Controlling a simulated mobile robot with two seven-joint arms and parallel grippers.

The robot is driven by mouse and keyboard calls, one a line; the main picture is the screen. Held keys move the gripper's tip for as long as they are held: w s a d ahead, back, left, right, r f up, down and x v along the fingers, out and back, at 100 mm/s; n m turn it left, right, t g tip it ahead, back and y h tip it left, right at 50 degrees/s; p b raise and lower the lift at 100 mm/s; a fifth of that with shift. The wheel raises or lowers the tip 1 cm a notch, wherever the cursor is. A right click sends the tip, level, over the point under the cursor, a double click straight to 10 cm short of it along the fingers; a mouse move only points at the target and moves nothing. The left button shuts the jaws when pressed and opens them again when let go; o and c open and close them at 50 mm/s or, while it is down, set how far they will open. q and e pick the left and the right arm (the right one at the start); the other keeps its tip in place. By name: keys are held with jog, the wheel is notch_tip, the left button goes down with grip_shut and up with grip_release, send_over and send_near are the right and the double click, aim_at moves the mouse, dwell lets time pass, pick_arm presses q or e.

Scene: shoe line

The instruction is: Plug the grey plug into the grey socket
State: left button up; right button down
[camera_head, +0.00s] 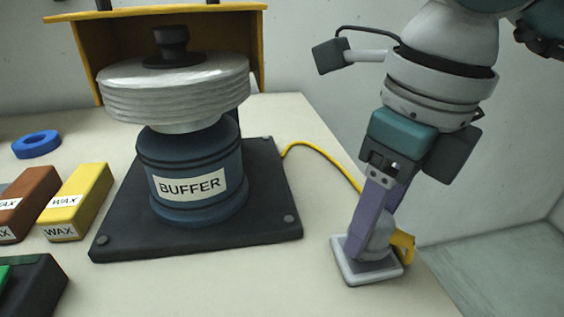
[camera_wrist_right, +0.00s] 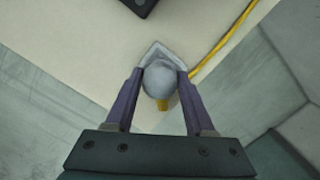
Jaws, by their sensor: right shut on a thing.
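My right gripper (camera_head: 370,245) reaches down at the right of the table, its purple fingers shut on the rounded grey plug (camera_head: 381,240). In the right wrist view the plug (camera_wrist_right: 159,80) sits between the two fingertips, with a short yellow piece (camera_wrist_right: 162,105) on its near side. The grey socket (camera_head: 352,272) is a square plate on the table directly under the plug; its corner also shows in the wrist view (camera_wrist_right: 156,49). The plug is on or just above the socket; I cannot tell if it is seated. My left gripper is out of view.
A yellow cord (camera_head: 322,155) runs from the buffer (camera_head: 190,160) on its dark base to behind my right gripper. Yellow wax (camera_head: 78,200), brown wax (camera_head: 28,200) and a blue ring (camera_head: 37,144) lie at the left. The table's right edge is close to the socket.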

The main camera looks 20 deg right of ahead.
dwell(0.3)
jog(key=shift+f+b, duration=0.7)
jog(key=shift+b, duration=0.15)
dwell(0.4)
jog(key=shift+c, duration=0.9)
grip_release()
jog(key=shift+r, duration=0.1)
jog(key=r, duration=0.3)
jog(key=r+p, duration=0.1)
jog(key=r, duration=0.2)
jog(key=s+r, duration=0.1)
jog(key=r, duration=0.2)
jog(key=shift+s+d+r+p, duration=0.1)
jog(key=shift+d+r+p, duration=0.15)
jog(key=shift+r+p, duration=0.1)
jog(key=shift+s, duration=0.1)
